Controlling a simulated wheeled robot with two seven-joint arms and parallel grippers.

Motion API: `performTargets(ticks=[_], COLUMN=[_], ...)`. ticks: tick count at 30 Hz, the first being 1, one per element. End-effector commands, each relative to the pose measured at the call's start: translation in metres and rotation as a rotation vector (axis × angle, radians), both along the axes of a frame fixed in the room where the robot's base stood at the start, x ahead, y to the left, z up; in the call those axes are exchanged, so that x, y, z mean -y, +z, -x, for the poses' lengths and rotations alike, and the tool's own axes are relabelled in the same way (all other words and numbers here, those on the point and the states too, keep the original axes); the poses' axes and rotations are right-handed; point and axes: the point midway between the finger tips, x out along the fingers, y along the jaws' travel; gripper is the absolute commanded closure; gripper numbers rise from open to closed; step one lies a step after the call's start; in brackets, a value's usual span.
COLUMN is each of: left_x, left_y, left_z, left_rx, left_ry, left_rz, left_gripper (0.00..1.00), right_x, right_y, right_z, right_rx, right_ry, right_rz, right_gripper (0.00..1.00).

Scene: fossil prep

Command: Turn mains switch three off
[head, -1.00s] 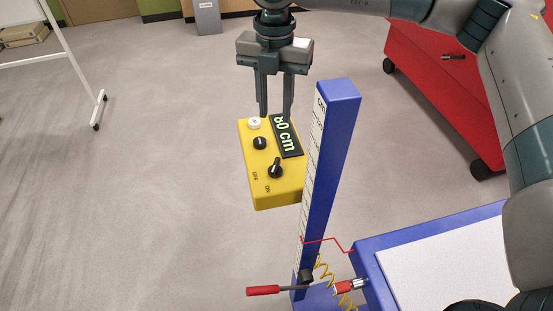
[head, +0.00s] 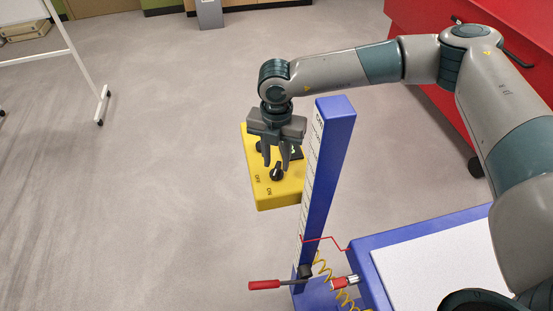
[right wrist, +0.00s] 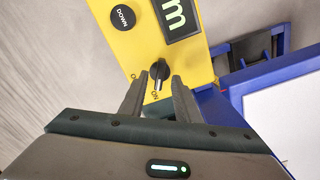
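The black rotary switch (head: 276,172) sits on the front of a yellow control box (head: 282,195), beside the printed words OFF and ON. Its pointer is at ON, which shows clearly in the right wrist view, where the switch (right wrist: 159,70) stands just beyond my fingertips. My right gripper (head: 276,165) hangs over the box, its fingers open, one on each side of the switch's pointer end. I cannot tell whether they touch it. In the right wrist view the gripper (right wrist: 158,88) holds nothing. My left gripper is out of view.
A blue column (head: 328,190) with a scale stands right beside the box. A red-handled lever (head: 265,285) and a coiled yellow cord (head: 320,264) are near its foot. A blue-framed table (head: 430,260) is at right, a red cabinet (head: 400,25) behind. A black DOWN button (right wrist: 123,17) is on the box.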

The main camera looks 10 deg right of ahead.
Motion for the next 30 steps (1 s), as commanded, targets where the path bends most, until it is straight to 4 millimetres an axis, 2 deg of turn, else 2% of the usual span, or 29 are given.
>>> performTargets(ticks=[6, 17, 18, 21, 22, 30], left_x=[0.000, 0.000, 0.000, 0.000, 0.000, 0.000], left_y=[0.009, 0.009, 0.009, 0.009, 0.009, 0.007], left_z=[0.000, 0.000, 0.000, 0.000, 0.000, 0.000], left_rx=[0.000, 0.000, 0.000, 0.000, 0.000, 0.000], left_ry=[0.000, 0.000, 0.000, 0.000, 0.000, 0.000], left_rz=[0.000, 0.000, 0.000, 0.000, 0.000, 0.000], left_gripper=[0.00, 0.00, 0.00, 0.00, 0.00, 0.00], right_x=[0.000, 0.000, 0.000, 0.000, 0.000, 0.000], right_y=[-0.019, -0.024, -0.024, -0.024, -0.024, -0.025], right_z=[0.000, 0.000, 0.000, 0.000, 0.000, 0.000], right_rx=[0.000, 0.001, 0.001, 0.001, 0.001, 0.001], right_ry=[0.000, 0.000, 0.000, 0.000, 0.000, -0.006], right_rz=[0.000, -0.001, -0.001, -0.001, -0.001, -0.001], right_gripper=[0.70, 0.70, 0.73, 0.97, 1.00, 1.00])
